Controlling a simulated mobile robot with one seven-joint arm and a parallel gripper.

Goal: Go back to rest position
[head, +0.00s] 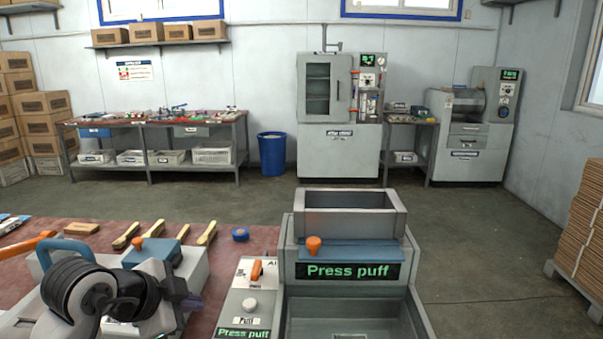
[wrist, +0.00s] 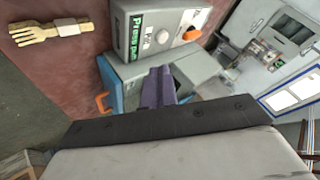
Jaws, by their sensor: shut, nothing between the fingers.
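My gripper (wrist: 160,84) is shut, with its two dark fingers together and nothing between them. In the wrist view the fingers point toward a grey and blue machine (wrist: 130,82); I cannot tell whether they touch it. In the head view my arm reaches in at the lower left, over the red worktop (head: 262,236).
A workbench, blue bin (head: 272,153) and cabinets stand along the wall. The floor between is clear.

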